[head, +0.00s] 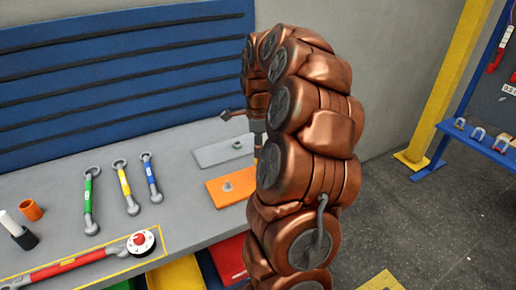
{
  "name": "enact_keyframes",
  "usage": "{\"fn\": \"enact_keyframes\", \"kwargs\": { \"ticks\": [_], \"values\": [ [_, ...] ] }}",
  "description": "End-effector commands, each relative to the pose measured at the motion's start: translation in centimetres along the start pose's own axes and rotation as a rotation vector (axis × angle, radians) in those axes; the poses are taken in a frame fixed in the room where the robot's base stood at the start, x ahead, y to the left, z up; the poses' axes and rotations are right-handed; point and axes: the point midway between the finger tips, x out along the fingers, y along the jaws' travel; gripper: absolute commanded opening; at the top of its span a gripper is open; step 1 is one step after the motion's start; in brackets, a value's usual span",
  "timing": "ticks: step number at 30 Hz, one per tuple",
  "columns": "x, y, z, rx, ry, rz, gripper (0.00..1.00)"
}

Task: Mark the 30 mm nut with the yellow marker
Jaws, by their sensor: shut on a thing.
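A grey nut (227,187) sits on an orange plate (218,198) on the bench. Another nut (237,146) sits on a grey plate (212,155) behind it. I cannot read which is the 30 mm one. My gripper (258,141) points down at the right ends of the plates, mostly hidden behind my copper arm. It is shut on a thin upright thing with a small yellow part (256,160), which looks like the yellow marker. Its tip is hidden, so I cannot tell whether it touches anything.
Green (89,200), yellow (126,188) and blue (151,178) wrenches lie on the bench (62,235). A red torque wrench (85,262) lies in front. A white marker-like thing in a black holder (24,238) and an orange cup (31,210) stand left. A blue panel (120,70) rises behind.

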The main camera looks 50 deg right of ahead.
Motion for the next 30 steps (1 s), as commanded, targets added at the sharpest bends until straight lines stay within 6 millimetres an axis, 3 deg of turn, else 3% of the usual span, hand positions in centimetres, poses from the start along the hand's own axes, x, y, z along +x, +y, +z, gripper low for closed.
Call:
{"fn": "enact_keyframes", "kwargs": {
  "ticks": [30],
  "values": [
    [-4.8, -0.1, 0.0, 0.001, 0.000, -0.001, 0.00]
  ]
}}
